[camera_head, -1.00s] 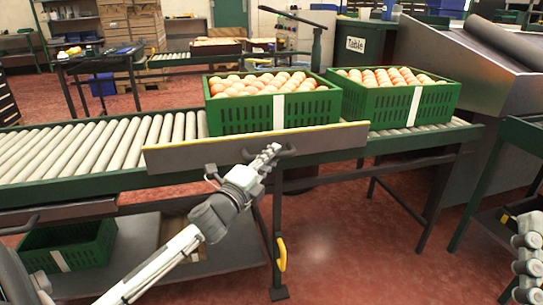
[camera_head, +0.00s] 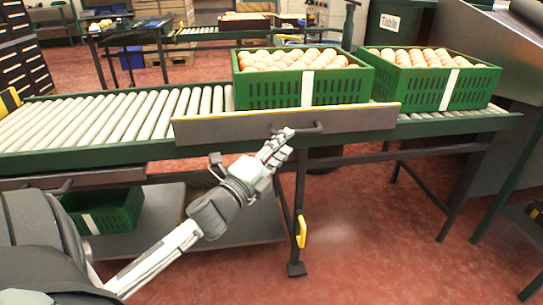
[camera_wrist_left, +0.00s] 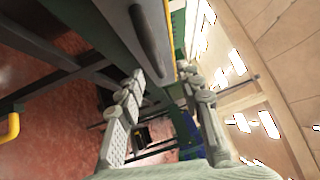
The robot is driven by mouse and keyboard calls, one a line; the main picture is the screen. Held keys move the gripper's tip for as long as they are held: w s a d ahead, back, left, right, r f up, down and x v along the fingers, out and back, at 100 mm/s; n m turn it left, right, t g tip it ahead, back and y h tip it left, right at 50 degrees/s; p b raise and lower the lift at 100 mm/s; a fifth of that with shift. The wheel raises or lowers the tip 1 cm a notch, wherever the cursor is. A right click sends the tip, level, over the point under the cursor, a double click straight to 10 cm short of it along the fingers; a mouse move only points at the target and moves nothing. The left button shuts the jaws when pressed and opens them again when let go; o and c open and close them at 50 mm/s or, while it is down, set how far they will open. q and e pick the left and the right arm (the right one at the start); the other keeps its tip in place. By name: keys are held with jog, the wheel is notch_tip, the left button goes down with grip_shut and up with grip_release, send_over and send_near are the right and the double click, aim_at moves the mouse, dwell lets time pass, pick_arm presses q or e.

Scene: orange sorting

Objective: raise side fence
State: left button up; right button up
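The side fence (camera_head: 225,129) is a grey panel with a yellow top edge. It stands along the near side of the roller conveyor, in front of the left orange crate's lower edge. My right gripper is out of view.
Two green crates of oranges, left (camera_head: 262,95) and right (camera_head: 402,88), sit on the roller conveyor (camera_head: 120,115). An empty-looking green crate (camera_head: 112,217) is on the shelf below. A yellow handle (camera_head: 302,232) hangs on a conveyor leg. Red floor is open at front right.

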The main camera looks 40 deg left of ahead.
pick_arm(q)
jog(key=s, duration=0.5)
jog(key=shift+s+d+f, duration=0.1)
jog(key=shift+d+f, duration=0.05)
jog(key=shift+f, duration=0.15)
